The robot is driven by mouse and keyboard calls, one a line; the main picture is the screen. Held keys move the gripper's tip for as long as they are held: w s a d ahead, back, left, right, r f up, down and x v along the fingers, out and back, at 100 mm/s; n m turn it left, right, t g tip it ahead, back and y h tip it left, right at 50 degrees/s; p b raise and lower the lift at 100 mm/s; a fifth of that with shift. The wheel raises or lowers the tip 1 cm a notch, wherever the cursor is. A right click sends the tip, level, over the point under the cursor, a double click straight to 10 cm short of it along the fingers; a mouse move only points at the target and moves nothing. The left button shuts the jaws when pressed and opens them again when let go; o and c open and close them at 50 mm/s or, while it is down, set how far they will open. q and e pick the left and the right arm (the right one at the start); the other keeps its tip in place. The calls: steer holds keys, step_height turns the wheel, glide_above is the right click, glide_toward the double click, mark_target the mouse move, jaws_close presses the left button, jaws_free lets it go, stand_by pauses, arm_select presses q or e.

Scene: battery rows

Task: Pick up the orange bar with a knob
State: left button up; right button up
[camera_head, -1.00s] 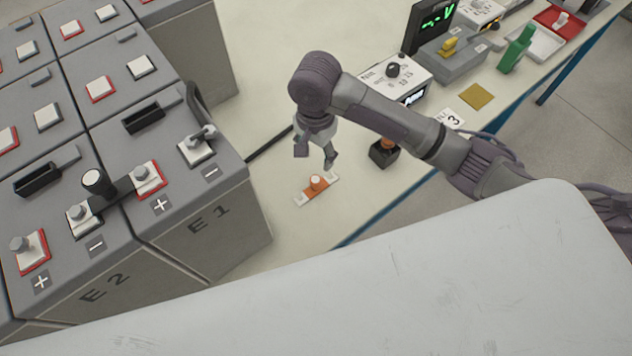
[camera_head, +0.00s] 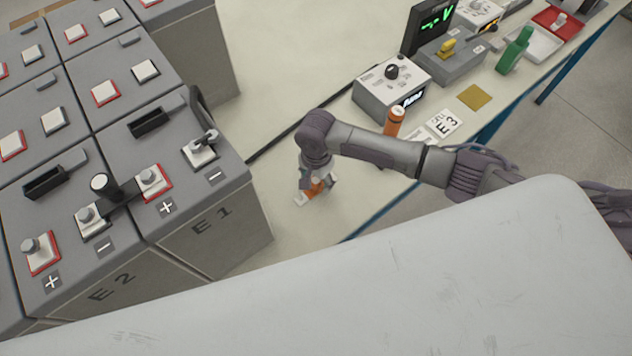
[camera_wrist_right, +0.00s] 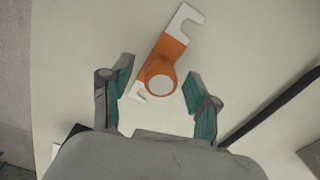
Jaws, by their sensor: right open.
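The orange bar with a knob (camera_wrist_right: 165,60) lies on the table top in the right wrist view. Its pale ends are notched, and its round white-topped knob stands between the two fingers. My right gripper (camera_wrist_right: 158,92) is open around the knob, with a gap on each side. In the head view the bar (camera_head: 313,188) is mostly covered by my right gripper (camera_head: 317,184), which is low over it. My left gripper is not in view.
Grey battery blocks (camera_head: 205,230) with terminals stand to the left. A meter box (camera_head: 392,88), an orange-handled tool (camera_head: 394,122) and a label card (camera_head: 443,124) lie to the right. A black cable (camera_head: 290,135) runs behind the gripper.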

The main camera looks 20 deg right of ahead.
steer(key=shift+f, duration=0.15)
jaws_close()
stand_by(0.4)
